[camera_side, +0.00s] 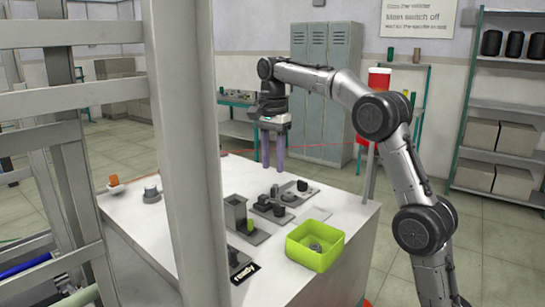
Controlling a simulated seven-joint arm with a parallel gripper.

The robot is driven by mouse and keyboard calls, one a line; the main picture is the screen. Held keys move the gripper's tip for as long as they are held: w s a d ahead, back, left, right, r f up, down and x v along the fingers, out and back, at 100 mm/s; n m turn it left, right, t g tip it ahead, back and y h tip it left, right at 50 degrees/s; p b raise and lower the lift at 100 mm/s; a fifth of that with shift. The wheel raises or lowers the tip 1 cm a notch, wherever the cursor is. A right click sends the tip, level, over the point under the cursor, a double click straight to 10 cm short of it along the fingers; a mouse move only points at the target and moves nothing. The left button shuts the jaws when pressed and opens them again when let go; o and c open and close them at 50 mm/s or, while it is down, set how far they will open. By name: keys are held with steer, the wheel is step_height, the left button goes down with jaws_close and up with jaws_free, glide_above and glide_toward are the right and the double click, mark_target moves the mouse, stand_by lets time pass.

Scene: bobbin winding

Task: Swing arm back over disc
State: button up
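My gripper (273,152) hangs above the far side of the white table (325,282). Its two bluish fingers point down with a gap between them and nothing in it. Below and nearer the camera, a low dark grey device (272,207) with round and block-shaped parts sits on the table. A black round part (302,185) stands at its far right end. The parts are too small to tell for sure which is the disc and which is the swing arm. My gripper is apart from all of them.
A lime-green bin (318,258) with a grey piece inside stands at the front right. A thin red line (200,160) crosses behind. A pale post (185,130) blocks part of the view.

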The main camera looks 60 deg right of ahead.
steer(key=shift+f, duration=3.35)
jaws_close()
steer(key=shift+s, duration=0.15)
steer(key=shift+s+d+r, duration=0.1)
steer(key=shift+s+d, duration=0.45)
steer(key=shift+s, duration=0.1)
steer(key=shift+d, duration=0.1)
steer(key=shift+s+d, duration=0.55)
